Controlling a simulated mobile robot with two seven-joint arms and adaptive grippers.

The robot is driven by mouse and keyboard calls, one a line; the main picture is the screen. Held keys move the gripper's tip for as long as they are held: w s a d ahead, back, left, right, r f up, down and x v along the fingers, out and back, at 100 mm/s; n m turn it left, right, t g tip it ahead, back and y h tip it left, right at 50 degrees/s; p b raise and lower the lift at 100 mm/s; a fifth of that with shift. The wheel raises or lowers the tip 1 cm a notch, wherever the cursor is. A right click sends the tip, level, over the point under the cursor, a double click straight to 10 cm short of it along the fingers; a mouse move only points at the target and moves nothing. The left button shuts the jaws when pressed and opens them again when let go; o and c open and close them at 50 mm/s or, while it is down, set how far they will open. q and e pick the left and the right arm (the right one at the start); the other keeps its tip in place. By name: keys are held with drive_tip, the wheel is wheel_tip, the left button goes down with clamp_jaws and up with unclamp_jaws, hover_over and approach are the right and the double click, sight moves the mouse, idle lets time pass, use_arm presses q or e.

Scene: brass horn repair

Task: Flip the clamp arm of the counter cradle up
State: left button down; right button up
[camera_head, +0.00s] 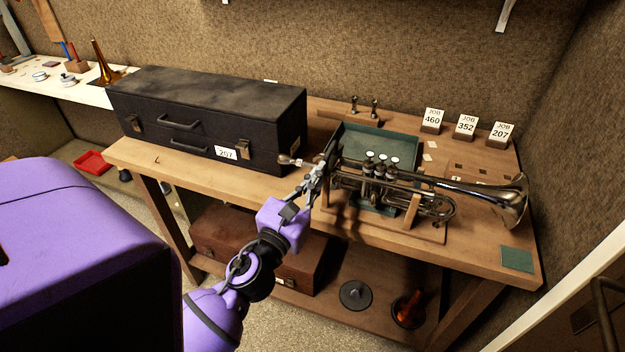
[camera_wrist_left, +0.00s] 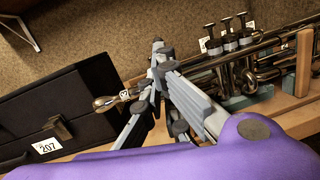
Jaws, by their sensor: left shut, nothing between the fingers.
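The counter cradle (camera_head: 434,232) is a wooden stand on the counter, with an upright wooden post that also shows in the left wrist view (camera_wrist_left: 303,62). A silver trumpet (camera_head: 465,190) lies in it, its bell to the right and its valves (camera_wrist_left: 230,42) up. My left gripper (camera_head: 322,168) is shut and empty at the trumpet's left end, beside its mouthpiece (camera_wrist_left: 118,99). Its closed fingertips also show in the left wrist view (camera_wrist_left: 160,52). I cannot clearly make out the clamp arm; my gripper covers part of the cradle's left end. My right gripper is out of view.
A black case (camera_head: 215,108) labelled 207 stands left of my gripper. A green tray (camera_head: 352,135) sits behind the trumpet. Job cards (camera_head: 466,125) stand at the back right. A brown case (camera_head: 225,240) is on the shelf below. The counter's front right holds a green pad (camera_head: 517,259).

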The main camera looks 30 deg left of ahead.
use_arm(q)
drive_tip(key=shift+r, duration=0.1)
drive_tip(key=shift+r+g+p, duration=0.3)
drive_tip(key=shift+p, duration=0.2)
drive_tip(key=shift+r, duration=0.1)
